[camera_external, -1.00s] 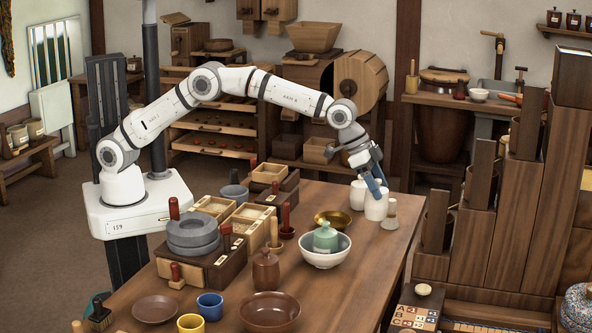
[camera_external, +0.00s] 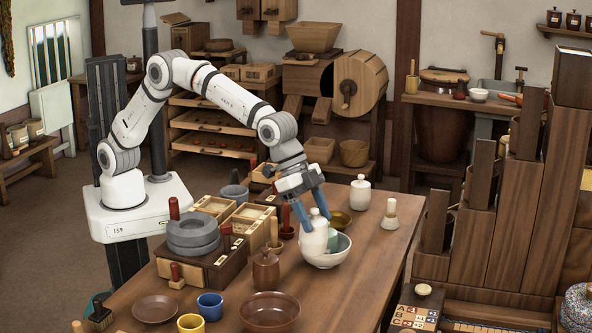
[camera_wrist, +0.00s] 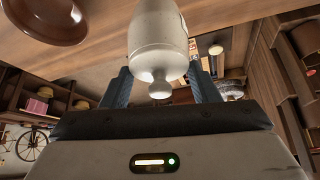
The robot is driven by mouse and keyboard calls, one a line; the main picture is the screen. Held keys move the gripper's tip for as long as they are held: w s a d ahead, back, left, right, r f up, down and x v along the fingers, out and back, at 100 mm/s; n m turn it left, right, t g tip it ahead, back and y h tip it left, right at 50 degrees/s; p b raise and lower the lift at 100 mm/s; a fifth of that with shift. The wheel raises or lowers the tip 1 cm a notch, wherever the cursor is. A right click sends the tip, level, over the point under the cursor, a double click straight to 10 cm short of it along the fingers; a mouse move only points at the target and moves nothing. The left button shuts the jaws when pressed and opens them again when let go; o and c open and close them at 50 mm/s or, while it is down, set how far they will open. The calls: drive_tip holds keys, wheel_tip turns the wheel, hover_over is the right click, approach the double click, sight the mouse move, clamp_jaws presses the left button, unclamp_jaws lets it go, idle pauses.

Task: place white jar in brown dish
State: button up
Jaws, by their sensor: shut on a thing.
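My gripper (camera_external: 313,218) is shut on a white jar (camera_external: 314,241) with a small knob on top. The jar is held above the table, in front of a white bowl in the external view. The jar also shows between the fingers in the wrist view (camera_wrist: 158,40). A shallow brown dish (camera_external: 155,309) lies empty at the table's front left. A deeper reddish-brown bowl (camera_external: 270,312) stands to its right, also empty. A brown round vessel (camera_wrist: 45,18) shows at the upper left of the wrist view; I cannot tell which it is. Another white jar (camera_external: 360,194) stands at the table's far end.
The white bowl (camera_external: 335,255) holds a green jar (camera_external: 332,238), partly hidden by the held jar. A brown lidded jar (camera_external: 266,270), blue cup (camera_external: 210,305) and yellow cup (camera_external: 191,323) stand near the brown vessels. Grey stones (camera_external: 193,236) stand at left. The table's right side is mostly clear.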

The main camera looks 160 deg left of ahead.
drive_tip(key=s+d+m+h+b, duration=0.25)
drive_tip(key=d+m, duration=0.25)
drive_tip(key=d, duration=3.2)
wheel_tip(320, 180, down, 10)
drive_tip(key=s+d, duration=0.1)
drive_tip(key=shift+t, duration=0.4)
drive_tip(key=shift+d+f, duration=0.1)
drive_tip(key=shift+f, duration=0.1)
drive_tip(key=shift+f, duration=0.15)
drive_tip(key=o, duration=1.6)
